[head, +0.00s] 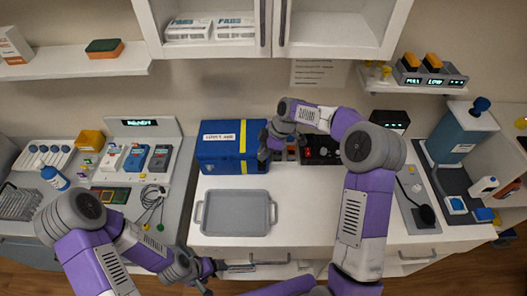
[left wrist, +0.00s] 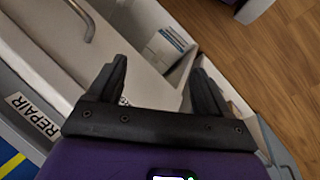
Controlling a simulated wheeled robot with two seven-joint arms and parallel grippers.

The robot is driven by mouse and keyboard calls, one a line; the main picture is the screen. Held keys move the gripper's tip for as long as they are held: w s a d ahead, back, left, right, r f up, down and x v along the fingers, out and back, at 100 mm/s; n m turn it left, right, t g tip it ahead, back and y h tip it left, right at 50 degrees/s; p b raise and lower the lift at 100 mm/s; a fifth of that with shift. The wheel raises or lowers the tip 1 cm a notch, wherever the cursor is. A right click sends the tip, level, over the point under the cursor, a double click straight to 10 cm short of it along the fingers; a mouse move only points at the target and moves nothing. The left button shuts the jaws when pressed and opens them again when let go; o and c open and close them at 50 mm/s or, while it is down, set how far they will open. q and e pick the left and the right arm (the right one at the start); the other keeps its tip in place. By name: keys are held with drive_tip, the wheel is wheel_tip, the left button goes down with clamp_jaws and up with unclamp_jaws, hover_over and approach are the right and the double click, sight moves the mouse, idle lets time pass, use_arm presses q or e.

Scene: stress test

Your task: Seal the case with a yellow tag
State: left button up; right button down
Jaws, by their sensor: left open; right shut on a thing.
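The blue case (head: 216,153) stands closed at the back of the white counter, with yellow bands and a white label on its front. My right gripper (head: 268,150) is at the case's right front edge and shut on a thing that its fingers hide. I cannot make out a yellow tag there. My left gripper (head: 222,267) is low at the counter's front edge, well away from the case. In the left wrist view (left wrist: 158,78) its fingers are apart with nothing between them.
A grey tray (head: 236,228) lies on the counter in front of the case. A black unit with red parts (head: 322,150) stands right of the case. The left bench holds a yellow box (head: 90,140) and several small devices. The counter right of the tray is clear.

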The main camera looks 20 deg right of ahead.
drive_tip(key=shift+f, duration=0.45)
drive_tip(key=c, duration=1.1)
unclamp_jaws()
drive_tip(key=shift+r, duration=0.1)
drive_tip(key=shift+d+r, duration=0.2)
drive_tip(key=shift+r, duration=0.35)
drive_tip(key=v, duration=0.6)
drive_tip(key=shift+s+d+r, duration=0.1)
drive_tip(key=shift+s+d, duration=0.05)
drive_tip(key=shift+d, duration=0.05)
